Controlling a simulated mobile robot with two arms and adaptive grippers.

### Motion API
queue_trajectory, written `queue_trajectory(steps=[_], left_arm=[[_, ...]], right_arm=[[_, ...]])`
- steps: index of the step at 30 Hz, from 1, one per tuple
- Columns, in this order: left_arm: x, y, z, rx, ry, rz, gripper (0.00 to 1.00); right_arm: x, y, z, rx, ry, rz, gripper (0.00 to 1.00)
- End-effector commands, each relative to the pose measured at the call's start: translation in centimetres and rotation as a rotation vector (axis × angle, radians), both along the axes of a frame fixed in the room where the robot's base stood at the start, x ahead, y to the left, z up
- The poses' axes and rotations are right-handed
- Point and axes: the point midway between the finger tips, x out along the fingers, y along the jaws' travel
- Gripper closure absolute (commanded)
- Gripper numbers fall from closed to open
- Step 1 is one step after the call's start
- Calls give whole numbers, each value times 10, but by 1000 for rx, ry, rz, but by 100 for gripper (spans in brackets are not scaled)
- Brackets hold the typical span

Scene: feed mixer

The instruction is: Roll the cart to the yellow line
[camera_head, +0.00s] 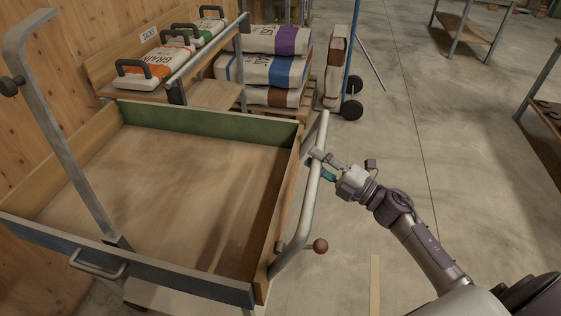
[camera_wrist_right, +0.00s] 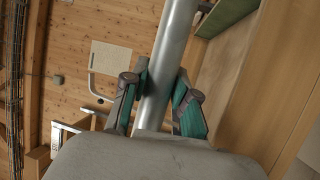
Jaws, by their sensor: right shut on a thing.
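The cart is a wooden, open-topped box with a green far board (camera_head: 205,122) and a bare, empty floor. A grey metal push handle (camera_head: 297,225) with a dark red knob runs along its right side. My right gripper (camera_head: 322,165) is shut on the upper part of this handle. In the right wrist view the handle bar (camera_wrist_right: 173,45) passes between the green-padded fingers of the gripper (camera_wrist_right: 156,88). A pale yellowish strip (camera_head: 375,285) lies on the floor right of the cart, near the bottom edge. My left gripper is not in view.
Bagged sacks (camera_head: 272,70) are stacked on a pallet behind the cart. A bench with handled sacks (camera_head: 155,70) stands against the wooden wall at left. A blue hand truck (camera_head: 351,85) stands beside the pallet. Concrete floor (camera_head: 450,150) is open to the right, with metal-legged tables beyond.

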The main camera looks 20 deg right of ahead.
Motion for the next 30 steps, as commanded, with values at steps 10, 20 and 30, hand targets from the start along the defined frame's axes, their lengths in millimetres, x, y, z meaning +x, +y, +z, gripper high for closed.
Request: queue_trajectory(steps=[10, 20, 30], left_arm=[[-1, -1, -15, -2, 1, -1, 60], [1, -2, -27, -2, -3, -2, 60], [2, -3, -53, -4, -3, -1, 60]], right_arm=[[-71, -105, -4, -3, 8, -2, 100], [-137, -204, -3, -1, 6, -3, 100], [-201, -300, -4, 0, 2, -6, 100]])
